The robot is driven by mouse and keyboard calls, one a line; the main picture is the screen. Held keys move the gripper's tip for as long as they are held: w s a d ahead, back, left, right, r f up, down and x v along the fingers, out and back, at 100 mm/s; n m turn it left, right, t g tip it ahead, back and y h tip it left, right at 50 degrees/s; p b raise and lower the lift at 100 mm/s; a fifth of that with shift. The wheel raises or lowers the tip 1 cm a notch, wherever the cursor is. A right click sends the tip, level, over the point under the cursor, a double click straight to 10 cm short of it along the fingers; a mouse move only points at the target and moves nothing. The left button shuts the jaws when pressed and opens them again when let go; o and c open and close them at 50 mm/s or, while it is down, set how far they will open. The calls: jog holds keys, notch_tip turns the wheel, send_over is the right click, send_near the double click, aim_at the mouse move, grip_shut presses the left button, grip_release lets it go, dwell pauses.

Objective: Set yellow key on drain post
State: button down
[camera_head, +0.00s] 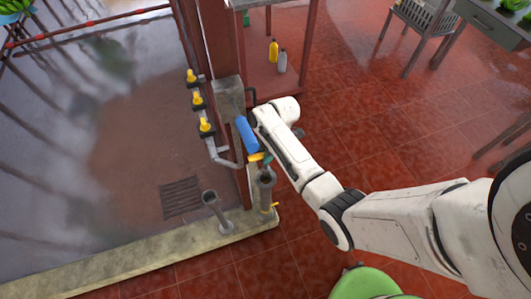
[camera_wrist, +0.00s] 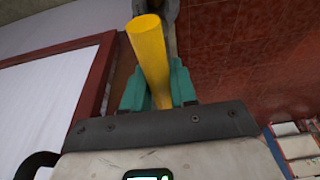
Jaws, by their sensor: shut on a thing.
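The yellow key (camera_wrist: 148,45) is a thick yellow bar held between the teal fingers of my gripper (camera_wrist: 160,92) in the wrist view. In the head view a small part of the yellow key (camera_head: 257,157) shows beside my gripper (camera_head: 267,159), just above a grey upright post (camera_head: 265,185). I cannot tell whether the key touches this post. A second short grey post (camera_head: 215,210) with an open round top stands to the left on the kerb. The frames do not show which one is the drain post.
A blue cylinder (camera_head: 246,134) and a grey box (camera_head: 229,97) sit close left of my gripper. Several yellow-topped valves (camera_head: 197,98) line a pipe further left. A drain grate (camera_head: 181,198) lies in the wet floor. Two bottles (camera_head: 273,51) stand on a shelf behind.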

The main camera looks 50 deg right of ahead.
aim_at(266, 168)
jog(key=shift+f+b, duration=1.75)
jog(key=shift+f, duration=0.6)
jog(key=shift+f+b, duration=1.9)
jog(key=shift+f, duration=0.9)
dwell(1.4)
jog(key=c, duration=0.5)
grip_release()
